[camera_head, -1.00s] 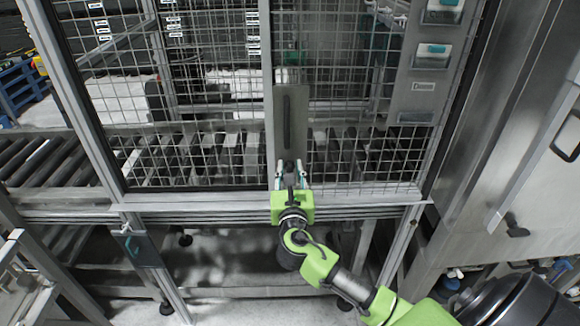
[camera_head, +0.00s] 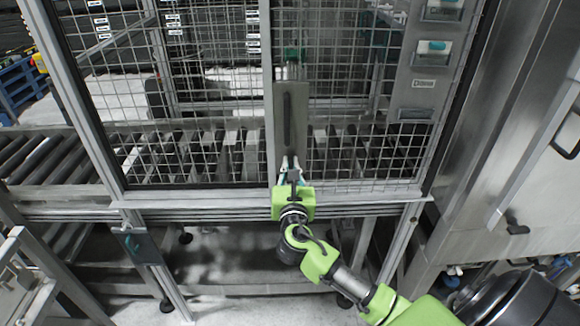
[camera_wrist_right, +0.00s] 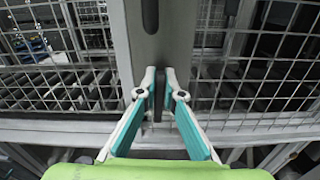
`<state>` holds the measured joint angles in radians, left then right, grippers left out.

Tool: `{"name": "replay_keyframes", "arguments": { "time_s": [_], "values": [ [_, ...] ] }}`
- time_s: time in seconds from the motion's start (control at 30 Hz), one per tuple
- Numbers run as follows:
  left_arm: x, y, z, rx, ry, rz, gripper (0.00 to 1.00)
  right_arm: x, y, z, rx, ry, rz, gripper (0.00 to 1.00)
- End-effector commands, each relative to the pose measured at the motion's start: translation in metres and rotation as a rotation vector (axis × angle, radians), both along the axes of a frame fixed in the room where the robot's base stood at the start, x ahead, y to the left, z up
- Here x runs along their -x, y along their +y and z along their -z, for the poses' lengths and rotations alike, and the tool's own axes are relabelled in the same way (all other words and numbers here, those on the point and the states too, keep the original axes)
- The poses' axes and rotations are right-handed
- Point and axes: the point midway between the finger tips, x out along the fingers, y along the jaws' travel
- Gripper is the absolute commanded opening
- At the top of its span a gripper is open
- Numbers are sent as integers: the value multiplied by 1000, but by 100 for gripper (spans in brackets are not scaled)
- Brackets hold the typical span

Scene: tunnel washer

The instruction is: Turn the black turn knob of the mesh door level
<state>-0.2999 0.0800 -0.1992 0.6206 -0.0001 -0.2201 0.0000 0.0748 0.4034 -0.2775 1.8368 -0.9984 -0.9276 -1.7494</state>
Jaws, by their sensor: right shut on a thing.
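The mesh door (camera_head: 350,150) fills the middle of the head view, with a grey metal plate (camera_head: 289,92) on its upright frame. A long black handle (camera_head: 287,118) stands upright on that plate, and its lower end shows in the wrist view (camera_wrist_right: 150,15). Below it is the black turn knob (camera_wrist_right: 158,97), a narrow dark piece that looks upright in the wrist view. My right gripper (camera_head: 289,168) is shut on the knob, one teal-and-white finger on each side. In the head view the fingers mostly hide the knob. My left gripper is not in view.
A horizontal grey frame rail (camera_head: 200,200) runs below the mesh, just under my right gripper. Roller conveyors (camera_head: 200,155) lie behind the mesh. A metal panel with small boxes (camera_head: 425,70) and a steel cabinet (camera_head: 540,180) stand on the right.

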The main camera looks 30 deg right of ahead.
Motion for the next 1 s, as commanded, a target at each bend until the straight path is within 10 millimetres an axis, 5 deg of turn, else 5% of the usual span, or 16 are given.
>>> {"name": "replay_keyframes", "arguments": {
  "time_s": [1.0],
  "values": [
    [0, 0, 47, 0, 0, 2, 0, 8, -9, 20, -790, -465, 2, 0]
  ]
}}
